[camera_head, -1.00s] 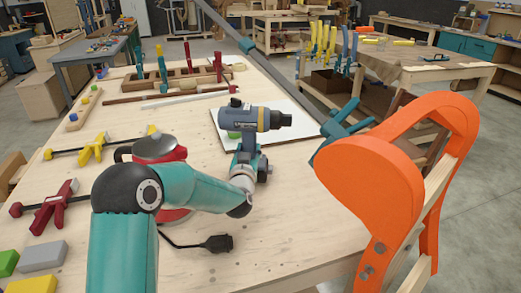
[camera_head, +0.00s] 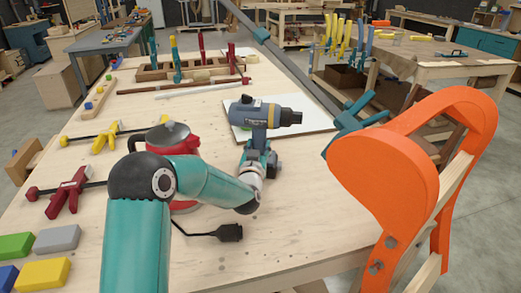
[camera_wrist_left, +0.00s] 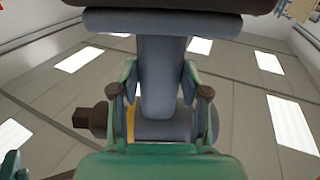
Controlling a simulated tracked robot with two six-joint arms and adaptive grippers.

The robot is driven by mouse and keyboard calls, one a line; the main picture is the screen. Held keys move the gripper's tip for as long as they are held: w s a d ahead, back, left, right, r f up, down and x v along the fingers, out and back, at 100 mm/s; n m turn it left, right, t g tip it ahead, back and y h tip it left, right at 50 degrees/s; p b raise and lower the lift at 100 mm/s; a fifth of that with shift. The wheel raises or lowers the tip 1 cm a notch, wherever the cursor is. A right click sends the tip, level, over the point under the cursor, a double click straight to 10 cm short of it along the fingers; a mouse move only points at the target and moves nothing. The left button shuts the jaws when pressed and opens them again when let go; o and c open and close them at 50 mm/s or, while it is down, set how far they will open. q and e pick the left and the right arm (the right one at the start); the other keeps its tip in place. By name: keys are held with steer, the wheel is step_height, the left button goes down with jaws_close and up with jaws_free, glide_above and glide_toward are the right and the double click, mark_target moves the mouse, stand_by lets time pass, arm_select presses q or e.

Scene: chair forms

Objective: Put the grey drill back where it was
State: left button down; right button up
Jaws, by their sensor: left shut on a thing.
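The grey drill (camera_head: 264,115) is upright in the head view, its chuck pointing right, in front of the white board on the workbench. My left gripper (camera_head: 257,158) is shut on its handle from the near side. In the left wrist view the drill's handle (camera_wrist_left: 162,75) stands between the two fingers of my left gripper (camera_wrist_left: 166,95), and its dark chuck (camera_wrist_left: 90,118) points left. Whether the drill's base touches the bench is hidden by my arm. My right gripper is not in view.
The white board (camera_head: 318,122) lies on the wooden workbench (camera_head: 215,265). A red kettle-like pot (camera_head: 172,135) stands left of my gripper, partly behind my arm. A black plug (camera_head: 229,232) lies in front. The orange chair form (camera_head: 395,175) and a teal bar clamp (camera_head: 352,122) are at right.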

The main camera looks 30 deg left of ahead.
arm_select(q)
steer(key=shift+f, duration=0.35)
